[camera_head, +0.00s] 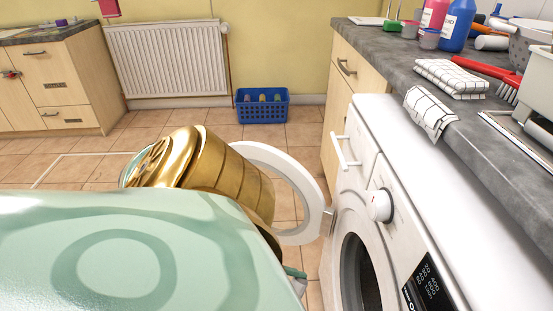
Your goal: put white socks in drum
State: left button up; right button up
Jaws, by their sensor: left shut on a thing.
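The white washing machine (395,150) stands at the right under the worktop. Its round door (312,190) is swung open toward the left. The dark drum opening (362,272) shows at the bottom, partly cut off by the picture edge. My left gripper (294,273) shows only as a small part just below the door's lower rim, mostly behind my own pale green arm part. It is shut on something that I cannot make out. No white socks can be clearly seen. My right gripper is out of view.
A blue basket (262,106) with several small items stands on the tiled floor by the radiator (165,60). Checked cloths (450,77), bottles (457,25) and a red brush (488,70) lie or stand on the worktop. The floor left of the door is clear.

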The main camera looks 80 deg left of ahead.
pick_arm(q)
jog(key=w+d+f+b, duration=0.1)
jog(key=w+d+f, duration=0.1)
jog(key=w, duration=2.4)
jog(key=f+b, duration=0.1)
jog(key=w+f+b, duration=0.1)
jog(key=f+b, duration=0.1)
jog(key=w+f+b, duration=0.1)
jog(key=shift+d+f+b, duration=0.1)
jog(key=shift+f+b, duration=0.15)
jog(key=shift+b, duration=0.1)
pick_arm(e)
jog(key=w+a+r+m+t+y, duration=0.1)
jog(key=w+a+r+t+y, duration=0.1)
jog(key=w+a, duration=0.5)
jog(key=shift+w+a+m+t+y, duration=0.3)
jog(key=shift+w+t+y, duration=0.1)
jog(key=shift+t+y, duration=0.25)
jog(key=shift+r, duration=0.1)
pick_arm(q)
jog(key=shift+f, duration=0.1)
